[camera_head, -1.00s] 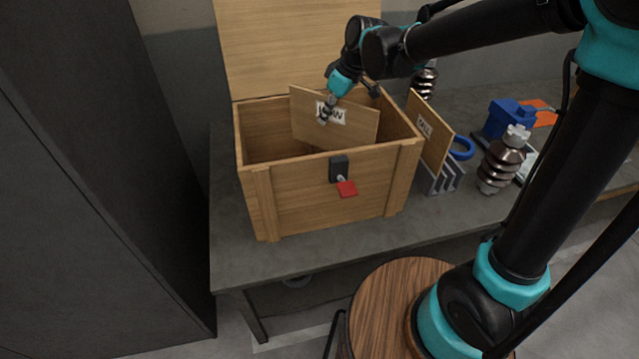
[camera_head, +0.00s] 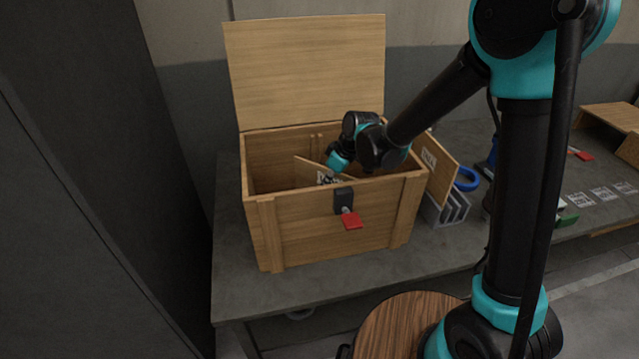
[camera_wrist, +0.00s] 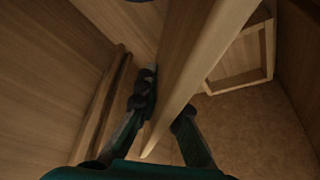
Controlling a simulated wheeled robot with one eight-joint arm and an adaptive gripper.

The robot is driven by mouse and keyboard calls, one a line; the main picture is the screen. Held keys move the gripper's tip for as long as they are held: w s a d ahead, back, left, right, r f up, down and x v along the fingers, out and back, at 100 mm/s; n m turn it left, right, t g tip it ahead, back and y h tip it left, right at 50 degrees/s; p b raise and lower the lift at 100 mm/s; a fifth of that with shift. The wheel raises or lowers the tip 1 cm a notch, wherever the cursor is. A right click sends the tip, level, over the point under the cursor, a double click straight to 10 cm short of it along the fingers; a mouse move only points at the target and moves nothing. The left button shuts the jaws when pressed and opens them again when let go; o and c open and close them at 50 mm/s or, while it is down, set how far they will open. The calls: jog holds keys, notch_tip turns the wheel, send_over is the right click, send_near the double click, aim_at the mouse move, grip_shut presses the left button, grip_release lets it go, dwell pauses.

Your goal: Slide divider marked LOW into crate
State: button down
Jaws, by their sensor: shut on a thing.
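The divider (camera_head: 309,171) is a thin wooden panel with a partly hidden label in the head view. My gripper (camera_head: 329,179) is shut on its upper edge and holds it inside the open wooden crate (camera_head: 290,222). The crate's front wall hides the lower part of the divider. In the wrist view, the divider (camera_wrist: 188,75) runs between the two fingers of my gripper (camera_wrist: 165,115), at a slant to the crate walls. A vertical wooden strip (camera_wrist: 105,105) shows on the crate wall beside it. I cannot tell whether the divider is in a slot.
The crate lid (camera_head: 305,70) stands open at the back. Another labelled wooden panel (camera_head: 440,170) leans in a grey rack (camera_head: 447,209) just right of the crate. A blue ring (camera_head: 467,180) lies behind it. The table (camera_head: 235,270) is clear at front left.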

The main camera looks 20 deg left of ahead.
aim_at(319, 183)
jog(key=a, duration=0.3)
jog(key=shift+w, duration=0.35)
jog(key=shift+d+f, duration=0.2)
jog(key=shift+f, duration=0.45)
jog(key=c, duration=1.7)
grip_release()
jog(key=v, duration=1.2)
jog(key=shift+s+d, duration=0.1)
